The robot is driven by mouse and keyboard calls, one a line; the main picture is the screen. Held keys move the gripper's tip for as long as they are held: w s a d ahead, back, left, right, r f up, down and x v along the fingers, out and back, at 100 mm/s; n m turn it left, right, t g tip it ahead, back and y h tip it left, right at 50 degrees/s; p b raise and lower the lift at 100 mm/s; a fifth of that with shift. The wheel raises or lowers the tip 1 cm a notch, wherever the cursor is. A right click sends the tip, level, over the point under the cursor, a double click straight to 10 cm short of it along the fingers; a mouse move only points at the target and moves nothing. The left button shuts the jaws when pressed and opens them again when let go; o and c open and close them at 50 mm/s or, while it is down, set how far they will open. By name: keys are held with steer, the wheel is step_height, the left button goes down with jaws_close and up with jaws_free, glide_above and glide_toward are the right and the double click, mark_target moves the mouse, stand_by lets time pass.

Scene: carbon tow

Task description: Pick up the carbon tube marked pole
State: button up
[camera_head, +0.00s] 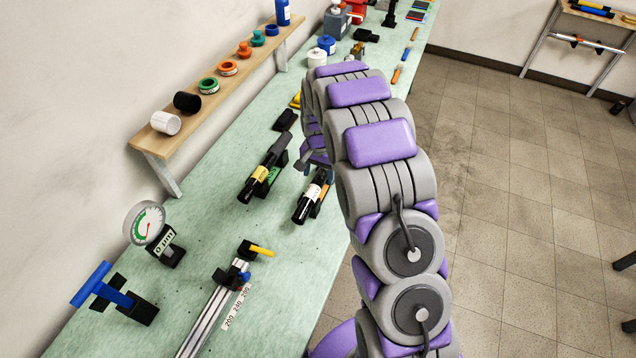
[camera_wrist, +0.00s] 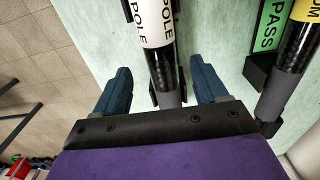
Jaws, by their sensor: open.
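The carbon tube marked POLE (camera_head: 311,196) is a black tube with a white label, lying on a dark stand near the right edge of the green bench. In the wrist view the tube (camera_wrist: 155,24) runs lengthwise between my blue fingers, its POLE label just beyond the fingertips. My gripper (camera_wrist: 160,66) is open, with a finger on each side of the tube and visible gaps to it. I cannot tell its exact height over the tube. In the head view my gripper (camera_head: 314,158) is partly hidden by my arm at the tube's far end.
A second black tube with a yellow label (camera_head: 260,173) lies close to the left, beside a green PASS sign (camera_wrist: 268,32). A gauge (camera_head: 148,225), a blue-handled tool (camera_head: 104,288) and a metal rail (camera_head: 215,318) are nearer. A wooden shelf (camera_head: 226,82) runs along the wall.

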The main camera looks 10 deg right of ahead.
mark_target(318, 178)
step_height(318, 178, down, 3)
steer(key=shift+w+a+f, duration=0.1)
steer(key=shift+f, duration=0.05)
steer(key=shift+c, duration=0.4)
steer(key=c, duration=1.1)
steer(key=shift+c, duration=0.2)
